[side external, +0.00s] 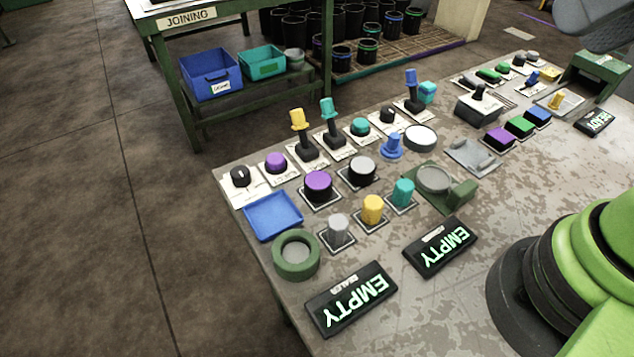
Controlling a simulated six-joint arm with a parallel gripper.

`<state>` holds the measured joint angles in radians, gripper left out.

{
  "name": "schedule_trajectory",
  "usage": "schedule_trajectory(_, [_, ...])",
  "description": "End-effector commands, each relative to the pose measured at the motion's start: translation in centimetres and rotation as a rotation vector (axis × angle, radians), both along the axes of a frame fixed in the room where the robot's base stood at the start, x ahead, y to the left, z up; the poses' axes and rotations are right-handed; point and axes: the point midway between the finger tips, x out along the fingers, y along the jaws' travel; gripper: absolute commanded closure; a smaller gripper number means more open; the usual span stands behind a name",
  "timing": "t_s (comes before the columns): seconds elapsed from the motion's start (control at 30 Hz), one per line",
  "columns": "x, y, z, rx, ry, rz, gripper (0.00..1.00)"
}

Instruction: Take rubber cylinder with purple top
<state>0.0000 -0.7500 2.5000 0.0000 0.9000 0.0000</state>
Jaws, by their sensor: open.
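A wide black cylinder with a purple top (318,185) stands upright on a dark square pad near the left part of the table. Beside it to the right stands a similar black cylinder with a grey top (362,171). A smaller round purple piece (276,162) sits on a white card behind and to the left. My gripper's fingers are not in view. A grey rounded part (597,22) is cut off at the upper right corner, and I cannot tell what it is.
A blue tray (272,216) and a green ring holder (296,256) lie nearby. Grey, yellow and teal cylinders stand in front. Yellow and teal levers (302,130) rise behind. Two black EMPTY signs (350,298) lie at the front.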

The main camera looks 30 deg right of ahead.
Motion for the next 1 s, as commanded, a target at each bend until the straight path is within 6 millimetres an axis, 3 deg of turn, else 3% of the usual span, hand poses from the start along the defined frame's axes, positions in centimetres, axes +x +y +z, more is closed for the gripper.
schedule_trajectory(0.2, [0.0,0.0,0.0,0.0,0.0,0.0,0.55])
schedule_trajectory(0.3, [0.0,0.0,0.0,0.0,0.0,0.0,0.36])
schedule_trajectory(0.67, [0.7,0.1,0.2,0.0,0.022,0.007,0.36])
schedule_trajectory(0.77, [2.4,0.5,0.4,-0.004,0.069,0.022,0.36])
schedule_trajectory(1.0, [9.3,2.8,-1.0,-0.034,0.238,0.071,0.36])
